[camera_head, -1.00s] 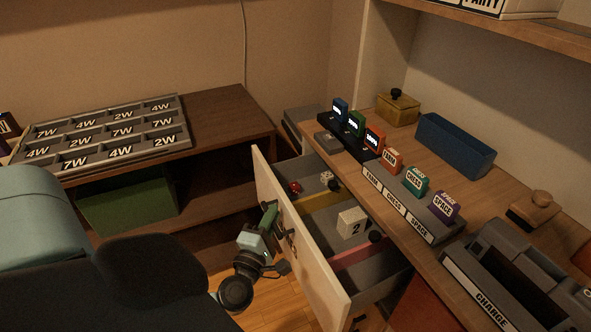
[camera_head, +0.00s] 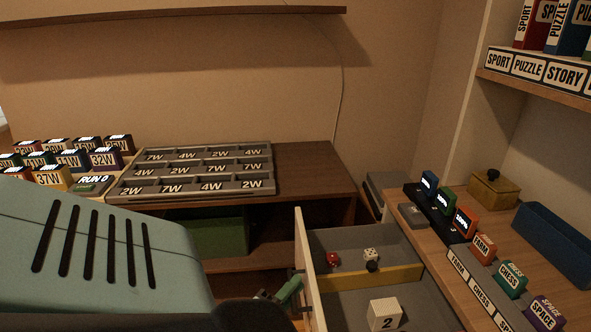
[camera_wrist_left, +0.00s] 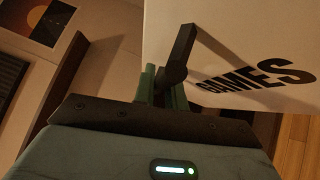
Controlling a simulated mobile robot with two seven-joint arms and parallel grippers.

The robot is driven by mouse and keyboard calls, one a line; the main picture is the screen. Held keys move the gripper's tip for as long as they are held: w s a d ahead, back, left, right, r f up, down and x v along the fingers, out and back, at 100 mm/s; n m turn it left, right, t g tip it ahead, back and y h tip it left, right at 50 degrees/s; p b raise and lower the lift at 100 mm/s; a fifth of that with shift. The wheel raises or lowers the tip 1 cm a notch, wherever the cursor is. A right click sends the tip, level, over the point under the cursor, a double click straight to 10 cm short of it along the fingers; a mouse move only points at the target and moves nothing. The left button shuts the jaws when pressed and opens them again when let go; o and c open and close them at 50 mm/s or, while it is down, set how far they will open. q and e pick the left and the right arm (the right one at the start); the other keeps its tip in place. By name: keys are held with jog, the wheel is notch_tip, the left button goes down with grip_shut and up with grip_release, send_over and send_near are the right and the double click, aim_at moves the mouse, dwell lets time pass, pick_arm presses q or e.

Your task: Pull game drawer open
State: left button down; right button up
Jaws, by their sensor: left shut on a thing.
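The game drawer stands open, pulled out from under the desk, with its pale front (camera_head: 309,275) to the left. Its grey inside holds a red die (camera_head: 333,258), a small white die (camera_head: 370,254), a dark round piece (camera_head: 372,267) and a large white cube marked 2 (camera_head: 385,313). In the left wrist view the front (camera_wrist_left: 240,40) carries the word GAMES. My left gripper (camera_head: 287,291) is at the front's outer face. The left wrist view shows its fingers (camera_wrist_left: 164,88) shut on the dark drawer handle (camera_wrist_left: 180,52). My right gripper is not in view.
The desk top (camera_head: 440,200) bears coloured game cartridges and an open blue box (camera_head: 553,244). A low brown shelf (camera_head: 310,165) with a grey labelled tray (camera_head: 195,170) and a green box (camera_head: 220,235) stands at the back left. Shelves run above.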

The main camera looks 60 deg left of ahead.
pick_arm(q)
jog(key=c, duration=1.7)
grip_release()
jog(key=shift+s, duration=0.15)
jog(key=b+v, duration=0.1)
jog(key=v, duration=0.6)
jog(key=shift+s+d+f, duration=0.1)
jog(key=shift+s+d, duration=0.1)
